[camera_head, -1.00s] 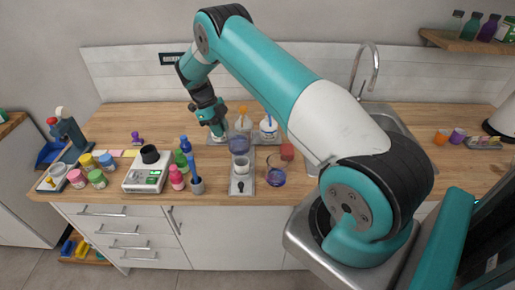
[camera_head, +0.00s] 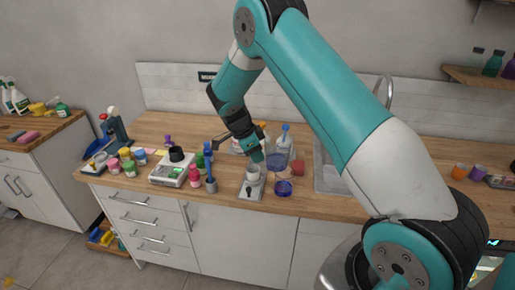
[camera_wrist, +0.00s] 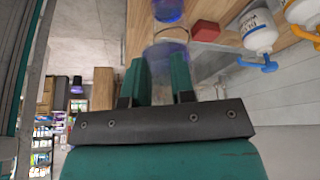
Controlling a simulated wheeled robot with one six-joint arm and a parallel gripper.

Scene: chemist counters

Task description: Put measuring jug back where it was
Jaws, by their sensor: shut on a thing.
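My gripper (camera_head: 257,157) is low over the counter, near the small white-and-grey device (camera_head: 250,190). In the wrist view its two fingers (camera_wrist: 160,80) close on a clear vessel with a bluish tint, which I take as the measuring jug (camera_wrist: 166,52). In the head view a pale clear vessel (camera_head: 253,171) shows just under the fingertips, at the device's top; I cannot tell whether it rests there. A beaker with blue-violet liquid (camera_head: 283,187) stands to its right and also shows beyond the jug in the wrist view (camera_wrist: 167,9).
Bottles with a blue cap (camera_head: 284,142) and an orange cap (camera_wrist: 310,37) stand behind. A red block (camera_head: 298,166) is to the right, before the sink.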

